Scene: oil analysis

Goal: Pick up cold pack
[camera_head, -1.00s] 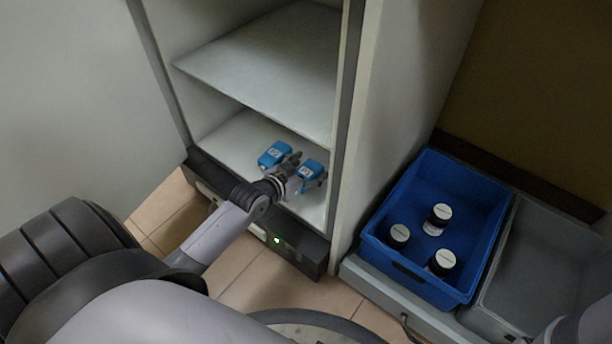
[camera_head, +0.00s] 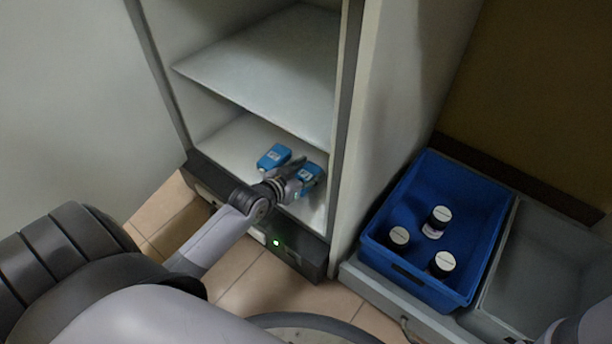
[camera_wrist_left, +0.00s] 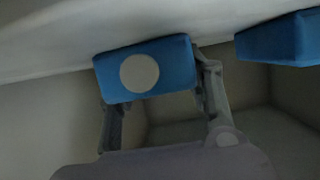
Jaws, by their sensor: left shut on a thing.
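Two blue cold packs are on the lower shelf (camera_head: 222,137) of an open cabinet. One cold pack (camera_head: 309,175) is at the right, at my left gripper (camera_head: 298,176). In the left wrist view this cold pack (camera_wrist_left: 150,70), with a pale round mark, sits between the two fingers of my left gripper (camera_wrist_left: 160,90), which are shut on its sides. The other cold pack (camera_head: 273,157) stands to the left, apart from the gripper; it also shows at the upper right of the left wrist view (camera_wrist_left: 282,40). My right gripper is not in view; only a bit of that arm shows at the lower right.
The cabinet's middle shelf (camera_head: 265,75) is empty above the packs, and its side wall (camera_head: 375,130) stands close to the right. A blue crate (camera_head: 400,205) with three dark, white-capped bottles sits right of the cabinet, beside an empty grey bin (camera_head: 550,260).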

